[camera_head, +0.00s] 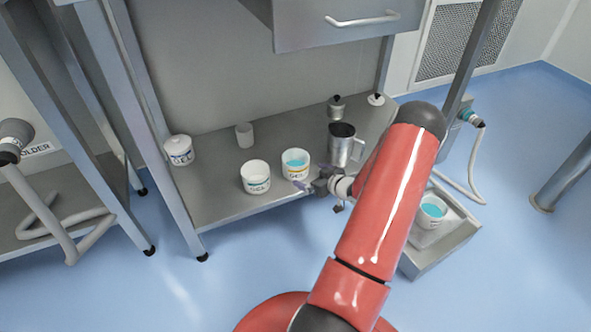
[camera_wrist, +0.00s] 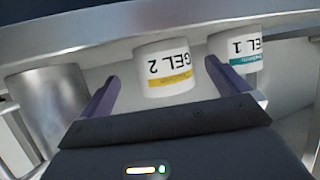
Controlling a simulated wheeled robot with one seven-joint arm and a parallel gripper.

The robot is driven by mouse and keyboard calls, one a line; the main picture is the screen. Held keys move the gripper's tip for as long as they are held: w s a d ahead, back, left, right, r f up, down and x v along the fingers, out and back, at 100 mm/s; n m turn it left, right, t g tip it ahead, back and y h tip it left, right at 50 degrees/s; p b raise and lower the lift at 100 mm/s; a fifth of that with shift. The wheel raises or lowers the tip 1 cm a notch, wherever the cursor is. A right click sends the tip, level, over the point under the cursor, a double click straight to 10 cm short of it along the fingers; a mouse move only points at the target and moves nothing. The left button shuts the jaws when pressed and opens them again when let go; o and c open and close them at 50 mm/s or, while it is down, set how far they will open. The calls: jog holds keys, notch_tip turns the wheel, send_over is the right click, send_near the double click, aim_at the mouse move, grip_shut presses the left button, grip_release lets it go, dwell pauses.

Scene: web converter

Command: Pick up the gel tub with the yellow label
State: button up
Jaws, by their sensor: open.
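The gel tub with the yellow label (camera_head: 296,164) is white, open and filled with blue gel. It stands on the lower shelf near its front edge. In the wrist view the tub (camera_wrist: 164,68) appears upside down, reading "GEL 2" above a yellow band. My gripper (camera_head: 313,178) is at the front right of this tub. In the wrist view my gripper (camera_wrist: 161,72) is open and empty, its two purple fingers pointing toward the tub, which shows between them. Whether a finger touches the tub is unclear.
A teal-labelled "GEL 1" tub (camera_head: 255,178) stands close on the left. A metal jug (camera_head: 342,146) stands at the right rear. A lidded tub (camera_head: 179,150) and small cup (camera_head: 244,135) are farther left. Another gel tub (camera_head: 432,210) sits in a grey tray (camera_head: 428,258). A drawer (camera_head: 345,22) overhangs the shelf.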

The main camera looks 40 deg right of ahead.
aim_at(298, 170)
jog(key=b+x, duration=0.1)
jog(key=x, duration=0.6)
jog(key=shift+w+r, duration=0.15)
jog(key=shift+c, duration=0.3)
jog(key=c, duration=0.9)
jog(key=shift+c, duration=0.2)
